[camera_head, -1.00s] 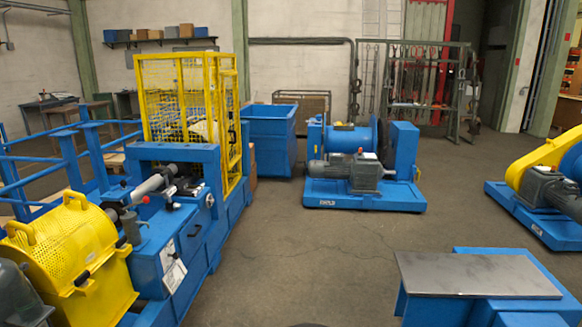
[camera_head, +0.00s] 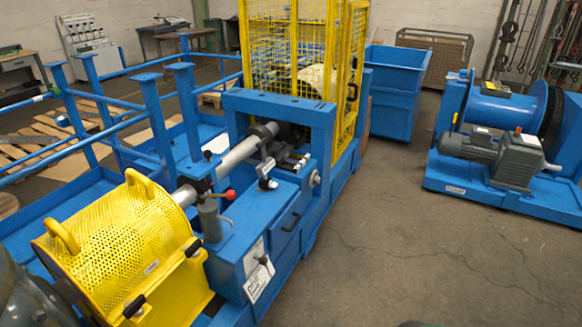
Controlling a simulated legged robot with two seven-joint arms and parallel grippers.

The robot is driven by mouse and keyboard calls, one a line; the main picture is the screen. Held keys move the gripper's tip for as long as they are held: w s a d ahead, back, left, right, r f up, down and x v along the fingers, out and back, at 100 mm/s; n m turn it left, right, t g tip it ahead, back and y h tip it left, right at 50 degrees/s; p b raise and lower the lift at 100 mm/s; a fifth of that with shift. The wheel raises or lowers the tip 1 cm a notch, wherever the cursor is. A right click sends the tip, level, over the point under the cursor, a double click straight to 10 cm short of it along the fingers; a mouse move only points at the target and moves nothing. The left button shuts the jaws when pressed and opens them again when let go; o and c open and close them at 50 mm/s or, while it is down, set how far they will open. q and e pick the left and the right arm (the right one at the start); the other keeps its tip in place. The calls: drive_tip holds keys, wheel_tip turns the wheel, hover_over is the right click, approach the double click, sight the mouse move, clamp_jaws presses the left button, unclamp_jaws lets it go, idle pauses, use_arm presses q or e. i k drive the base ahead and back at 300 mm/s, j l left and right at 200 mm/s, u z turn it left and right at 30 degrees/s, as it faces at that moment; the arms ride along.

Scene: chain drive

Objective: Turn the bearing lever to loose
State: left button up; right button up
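The post is beside the grey shaft (camera_head: 238,153), just behind the yellow perforated guard (camera_head: 118,245). Neither of my grippers shows in the view.
Blue railings (camera_head: 160,115) run along the machine's left side. A yellow mesh cage (camera_head: 287,45) stands at its far end, with a blue bin (camera_head: 388,100) behind. A blue motor unit (camera_head: 470,187) sits at the right. The floor (camera_head: 400,255) between is clear.

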sight(274, 152)
drive_tip(key=i, duration=1)
drive_tip(key=i+l+u, duration=0.2)
drive_tip(key=i+l, duration=1.5)
drive_tip(key=i, duration=0.15)
drive_tip(key=i+u, duration=0.1)
drive_tip(key=u, duration=0.3)
drive_tip(key=l+u, duration=0.15)
drive_tip(key=u, duration=0.3)
drive_tip(key=i+l+u, duration=0.1)
drive_tip(key=u, duration=0.3)
drive_tip(key=l+u, duration=0.15)
drive_tip(key=u, duration=0.25)
